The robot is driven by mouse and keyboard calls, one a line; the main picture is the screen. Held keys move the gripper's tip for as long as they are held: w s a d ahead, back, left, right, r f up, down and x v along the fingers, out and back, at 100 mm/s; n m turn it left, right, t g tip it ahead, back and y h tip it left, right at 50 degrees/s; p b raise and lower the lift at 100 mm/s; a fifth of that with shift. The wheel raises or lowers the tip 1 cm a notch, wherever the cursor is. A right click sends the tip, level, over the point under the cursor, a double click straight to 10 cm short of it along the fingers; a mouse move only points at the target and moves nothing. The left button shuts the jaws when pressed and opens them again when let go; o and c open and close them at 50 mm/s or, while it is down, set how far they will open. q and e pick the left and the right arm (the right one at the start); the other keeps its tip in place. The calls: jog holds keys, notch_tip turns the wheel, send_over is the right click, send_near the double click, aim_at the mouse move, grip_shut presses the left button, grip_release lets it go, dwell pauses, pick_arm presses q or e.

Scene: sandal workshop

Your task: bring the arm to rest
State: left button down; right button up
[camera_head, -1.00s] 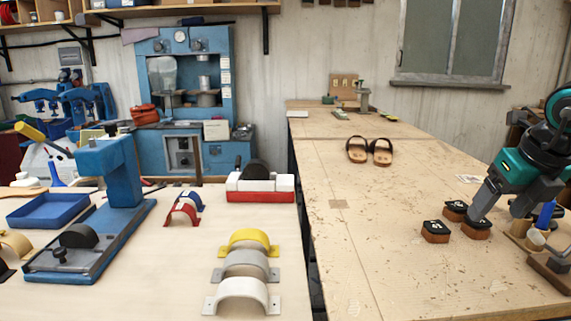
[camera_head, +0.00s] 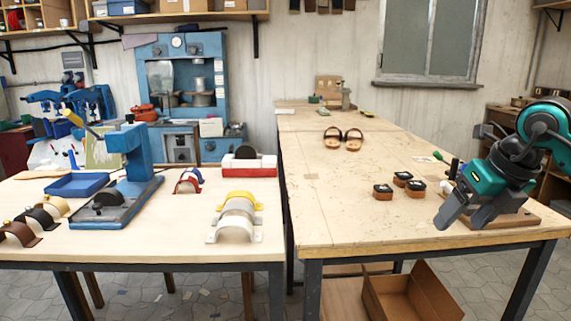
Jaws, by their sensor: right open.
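My right gripper (camera_head: 458,213) is at the right side of the right-hand table, its grey fingers pointing down and to the left. It is open and nothing shows between its fingers. My right arm comes in from the right edge with teal joints. My left gripper is not in view. Several small brown blocks with black tops (camera_head: 403,179) stand on the table to the left of the gripper, apart from it. A wooden board (camera_head: 515,219) lies partly hidden under the gripper.
A pair of sandals (camera_head: 343,138) lies farther back on the right table (camera_head: 330,210). The left table (camera_head: 190,245) holds a blue press (camera_head: 139,160), a blue tray (camera_head: 76,185) and curved straps (camera_head: 236,217). An open cardboard box (camera_head: 410,295) stands below. The right table's front left is clear.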

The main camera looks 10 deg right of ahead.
jog(key=a+f+m+t+y, duration=0.2)
jog(key=a+f+m+y, duration=0.15)
jog(key=a+y, duration=0.7)
jog(key=a+f+m+t+y, duration=0.2)
jog(key=a+f+m+y, duration=0.3)
jog(key=a, duration=1)
jog(key=s+d+f+m+t+h+p, duration=0.1)
jog(key=d+f+m+t+h, duration=0.25)
jog(key=f+m+h, duration=0.45)
jog(key=s+d+f+m+t+h, duration=0.2)
jog(key=f+m+t+h, duration=0.3)
jog(key=m, duration=0.6)
jog(key=s+f+m+g+h, duration=0.2)
jog(key=s+f+m+g, duration=0.3)
jog(key=s+f, duration=0.5)
notch_tip(320, 180, down, 5)
jog(key=shift+s+r+m+g, duration=0.15)
jog(key=shift+s+m+g, duration=0.2)
jog(key=shift+g, duration=0.3)
